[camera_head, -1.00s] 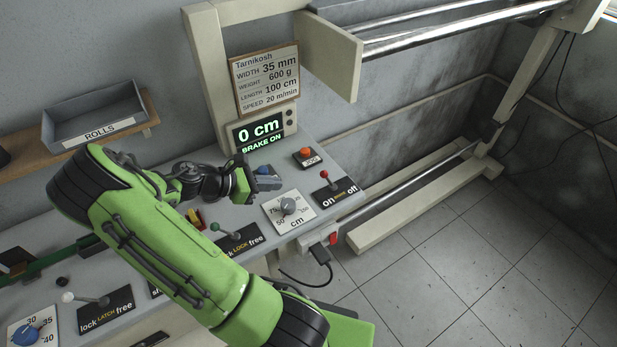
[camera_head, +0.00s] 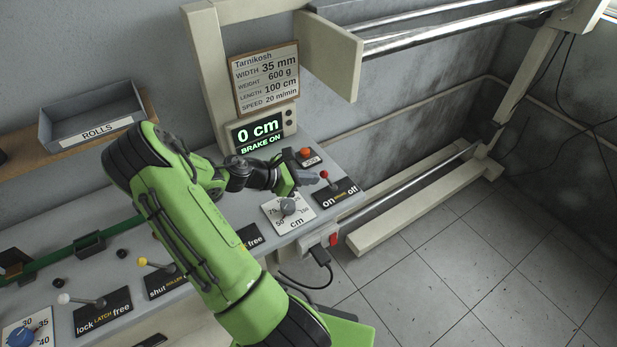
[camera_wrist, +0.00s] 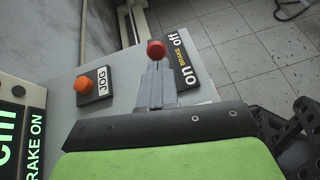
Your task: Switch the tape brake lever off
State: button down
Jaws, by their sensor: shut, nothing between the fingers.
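The tape brake lever has a red knob (camera_head: 324,174) and stands on a black plate (camera_head: 342,191) marked "on BRAKE off", at the right end of the bench. The knob also shows in the wrist view (camera_wrist: 156,49), just past my fingertips. The knob leans toward the "on" side. My gripper (camera_head: 311,178) is shut and empty, just left of the knob. In the wrist view the closed fingers (camera_wrist: 155,72) point at the knob and hide most of the lever stem. I cannot tell whether they touch it. The display (camera_head: 258,132) reads "0 cm" and "BRAKE ON".
An orange JOG button (camera_head: 306,152) sits just behind my gripper. A grey length dial (camera_head: 288,206) marked in cm is in front of it. Other levers line the bench to the left. The bench's right edge lies just beyond the brake plate, with open floor below.

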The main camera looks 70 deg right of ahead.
jog(key=shift+r, duration=0.15)
jog(key=p, duration=0.1)
jog(key=d+r+t+y+p, duration=0.1)
jog(key=p, duration=0.1)
jog(key=shift+s+r+p, duration=0.2)
jog(key=shift+s+p, duration=0.1)
jog(key=shift+s, duration=0.1)
jog(key=s+d+r+t+y+p, duration=0.1)
jog(key=s+d+t+y+p, duration=0.4)
jog(key=p, duration=0.3)
jog(key=shift+s+d+r+n+y, duration=0.2)
jog(key=shift+s+d+n+y, duration=0.1)
jog(key=shift+d, duration=0.35)
jog(key=shift+s+d, duration=0.1)
jog(key=shift+p, duration=0.3)
